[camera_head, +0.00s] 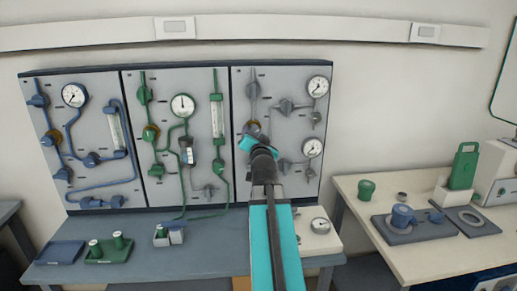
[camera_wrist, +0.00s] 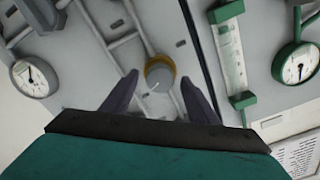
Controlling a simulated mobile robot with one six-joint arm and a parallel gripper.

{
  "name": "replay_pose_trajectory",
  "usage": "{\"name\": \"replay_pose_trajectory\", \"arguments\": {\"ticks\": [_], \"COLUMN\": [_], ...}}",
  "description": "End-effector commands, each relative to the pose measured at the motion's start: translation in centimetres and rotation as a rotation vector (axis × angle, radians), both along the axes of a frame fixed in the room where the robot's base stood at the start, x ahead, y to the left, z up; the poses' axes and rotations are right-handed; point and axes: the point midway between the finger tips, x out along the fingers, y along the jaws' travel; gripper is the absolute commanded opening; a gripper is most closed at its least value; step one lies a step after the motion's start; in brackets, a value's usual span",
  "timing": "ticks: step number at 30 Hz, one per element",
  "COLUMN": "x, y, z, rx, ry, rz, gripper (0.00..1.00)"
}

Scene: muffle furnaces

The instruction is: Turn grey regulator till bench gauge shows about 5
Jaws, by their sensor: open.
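The grey regulator (camera_wrist: 159,74) is a round grey knob with a white mark and a brass-coloured collar. In the wrist view it sits between and just beyond the fingertips of my gripper (camera_wrist: 159,82), which is open with one finger on each side. I see no contact. In the head view my gripper (camera_head: 254,138) is at the left part of the right panel and largely covers the knob. A round gauge-like dial (camera_head: 320,225) lies on the bench at the right; its reading is too small to tell.
The right panel (camera_head: 296,92) carries an upper gauge (camera_head: 318,86), a lower gauge (camera_head: 312,147) and grey valves close to my arm. The middle panel has a green flow tube (camera_head: 217,115) beside my gripper. A side table (camera_head: 430,255) stands at the right.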

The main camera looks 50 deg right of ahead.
Motion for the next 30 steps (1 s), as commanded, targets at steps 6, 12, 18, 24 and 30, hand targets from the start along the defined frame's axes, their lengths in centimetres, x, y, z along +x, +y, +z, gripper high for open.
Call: {"name": "replay_pose_trajectory", "arguments": {"ticks": [6,12,18,24,30], "x": [-1.4,-2.2,-3.1,-3.4,-3.8], "y": [1.2,1.9,2.6,2.9,3.2], "z": [-0.3,-0.3,-0.4,-0.3,-0.3], "rx": [-0.001,0.000,-0.001,0.000,-0.002], "ry": [-0.001,-0.002,-0.001,-0.002,-0.001], "rz": [0.000,0.000,0.000,0.000,0.001], "gripper": [0.54,0.54,0.54,0.54,0.54]}}
